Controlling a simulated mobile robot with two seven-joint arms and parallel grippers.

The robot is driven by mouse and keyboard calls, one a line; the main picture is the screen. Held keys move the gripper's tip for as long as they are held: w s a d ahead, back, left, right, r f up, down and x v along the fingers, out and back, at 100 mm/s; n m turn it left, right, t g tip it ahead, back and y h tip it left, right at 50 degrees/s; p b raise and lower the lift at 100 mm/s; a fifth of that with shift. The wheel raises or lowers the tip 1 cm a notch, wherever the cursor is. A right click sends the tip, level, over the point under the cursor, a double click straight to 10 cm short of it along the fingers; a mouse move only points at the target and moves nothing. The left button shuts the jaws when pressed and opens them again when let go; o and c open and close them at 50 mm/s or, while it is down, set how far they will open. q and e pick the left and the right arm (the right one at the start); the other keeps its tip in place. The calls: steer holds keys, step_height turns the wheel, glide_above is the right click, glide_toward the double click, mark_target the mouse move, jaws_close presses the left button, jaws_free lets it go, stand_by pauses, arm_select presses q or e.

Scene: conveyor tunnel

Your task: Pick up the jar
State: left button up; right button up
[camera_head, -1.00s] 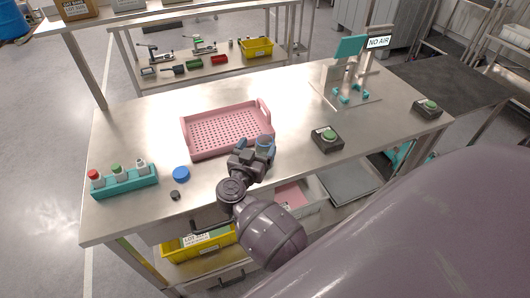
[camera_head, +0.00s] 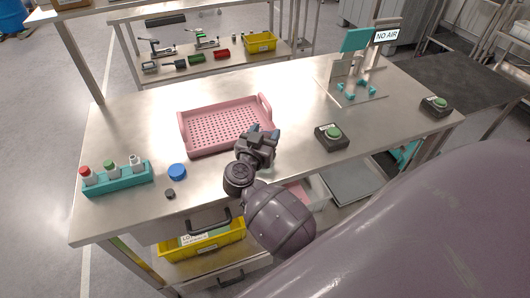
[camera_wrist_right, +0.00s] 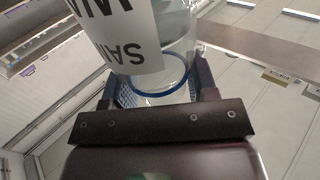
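The jar (camera_wrist_right: 165,75) is clear, with a blue ring near its close end and a white label whose letters show upside down in the right wrist view. It sits between the two fingers of my right gripper (camera_wrist_right: 155,92), which appear to press on its sides. In the head view my right gripper (camera_head: 264,138) is at the near right corner of the pink tray. The jar is not clearly visible there, and I cannot tell its height above the table. My left gripper is in neither view.
The pink perforated tray (camera_head: 186,139) lies on the metal table (camera_head: 130,125). A blue disc (camera_head: 177,172) and a small black piece (camera_head: 169,193) lie left of my gripper. A teal rack (camera_head: 117,181) holds small bottles. A green button box (camera_head: 332,137) stands to the right.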

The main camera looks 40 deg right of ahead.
steer(key=c, duration=0.8)
step_height(320, 180, up, 20)
steer(key=p, duration=0.3)
